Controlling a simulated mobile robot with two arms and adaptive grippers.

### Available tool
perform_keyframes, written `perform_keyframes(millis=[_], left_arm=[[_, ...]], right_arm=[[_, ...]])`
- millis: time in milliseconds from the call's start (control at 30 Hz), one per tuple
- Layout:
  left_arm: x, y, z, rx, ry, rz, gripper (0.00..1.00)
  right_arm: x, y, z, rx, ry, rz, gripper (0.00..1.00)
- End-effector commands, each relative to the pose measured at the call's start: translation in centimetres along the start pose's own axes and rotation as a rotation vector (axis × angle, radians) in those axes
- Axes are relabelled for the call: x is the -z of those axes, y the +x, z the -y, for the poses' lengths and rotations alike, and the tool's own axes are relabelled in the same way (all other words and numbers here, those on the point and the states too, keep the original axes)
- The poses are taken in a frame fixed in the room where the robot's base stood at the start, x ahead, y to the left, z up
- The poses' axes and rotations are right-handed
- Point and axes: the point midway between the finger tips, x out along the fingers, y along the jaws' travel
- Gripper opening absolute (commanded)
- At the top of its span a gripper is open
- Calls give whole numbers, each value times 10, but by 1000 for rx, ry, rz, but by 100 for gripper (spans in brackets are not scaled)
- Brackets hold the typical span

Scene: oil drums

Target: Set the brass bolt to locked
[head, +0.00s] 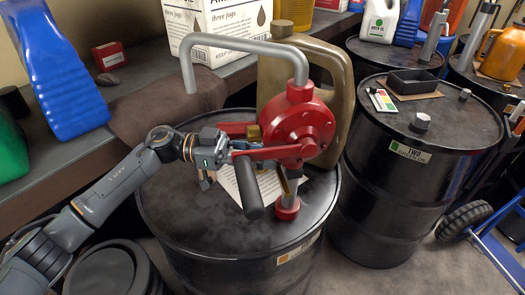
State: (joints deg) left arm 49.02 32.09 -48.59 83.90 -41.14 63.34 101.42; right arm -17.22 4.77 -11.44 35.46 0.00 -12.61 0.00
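A red rotary hand pump (304,130) stands on the nearest black oil drum (185,220), with a grey bent spout and a red crank arm ending in a dark handle (249,188). A small brass piece (253,132), which looks like the bolt, sits at the pump's left side above the crank arm. Its locked or unlocked position is too small to tell. My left gripper (238,146) reaches in from the left, just left of the brass piece. Its fingers are small and overlap the pump parts, so I cannot tell whether they touch it. My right gripper is out of view.
A paper sheet (268,186) lies on the drum under the crank. A tan jerrycan (338,68) stands behind the pump. A shelf at left holds a blue jug (62,75) and a white carton (215,32). More drums (385,190) and a blue hand truck (485,228) stand at right.

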Motion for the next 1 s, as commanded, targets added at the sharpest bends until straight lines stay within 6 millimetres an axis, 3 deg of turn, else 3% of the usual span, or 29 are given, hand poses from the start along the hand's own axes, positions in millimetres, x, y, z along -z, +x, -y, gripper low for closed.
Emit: perform_keyframes(millis=[67,467,1000], left_arm=[[-1,1,-1,-3,-2,1,44],[-1,-8,1,4,-2,2,44],[-1,-106,0,2,-2,2,44]], right_arm=[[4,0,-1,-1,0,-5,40],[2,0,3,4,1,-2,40],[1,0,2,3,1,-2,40]])
